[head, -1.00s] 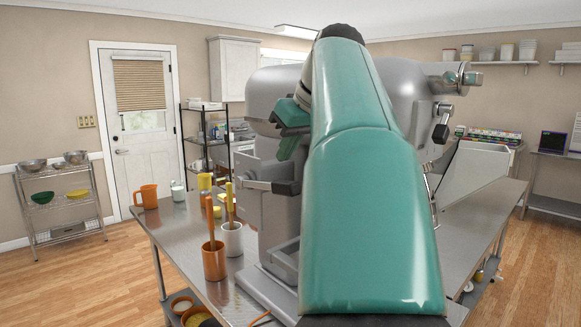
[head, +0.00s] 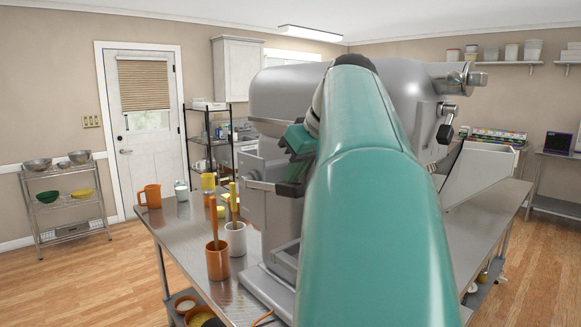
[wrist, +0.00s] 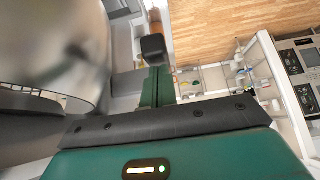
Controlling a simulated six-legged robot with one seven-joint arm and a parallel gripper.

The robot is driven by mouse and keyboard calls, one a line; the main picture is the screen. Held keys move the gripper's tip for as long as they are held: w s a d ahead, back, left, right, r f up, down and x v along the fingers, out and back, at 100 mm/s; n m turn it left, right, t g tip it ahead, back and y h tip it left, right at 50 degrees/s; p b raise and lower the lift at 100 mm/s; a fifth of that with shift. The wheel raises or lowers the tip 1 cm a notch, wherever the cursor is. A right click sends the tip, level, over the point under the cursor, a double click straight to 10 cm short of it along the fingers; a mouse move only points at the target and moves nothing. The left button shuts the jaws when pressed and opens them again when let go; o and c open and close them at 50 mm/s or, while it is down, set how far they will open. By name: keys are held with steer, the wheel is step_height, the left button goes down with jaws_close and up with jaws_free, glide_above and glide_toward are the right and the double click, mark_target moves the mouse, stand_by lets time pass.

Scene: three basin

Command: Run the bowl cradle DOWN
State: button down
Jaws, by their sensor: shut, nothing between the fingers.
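A large grey stand mixer (head: 300,92) stands on the steel table, mostly behind my green arm. A grey boxy part on its left side, which looks like the bowl cradle (head: 258,205), shows below the head; its far side is hidden. A lever with a black grip (head: 445,133) hangs on the mixer's right side. My gripper (head: 291,188) is shut and empty, pointing down beside the cradle at the mixer's left. In the wrist view my gripper (wrist: 153,48) shows a black fingertip, with the blurred grey mixer at left; contact cannot be told.
The steel table (head: 185,235) holds a copper pot (head: 217,260) and a white crock (head: 236,239) with wooden tools close to the mixer. An orange jug (head: 150,196) stands at its far left. Shelves (head: 62,200) stand by the wall. Wooden floor lies clear at left.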

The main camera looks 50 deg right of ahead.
steer(key=shift+s+a+f+t, duration=0.1)
steer(key=shift+s+f+t, duration=0.25)
steer(key=shift+f, duration=0.35)
step_height(320, 180, down, 14)
steer(key=w+t, duration=0.1)
steer(key=t, duration=0.2)
steer(key=shift+r+t, duration=0.15)
steer(key=shift+t, duration=0.2)
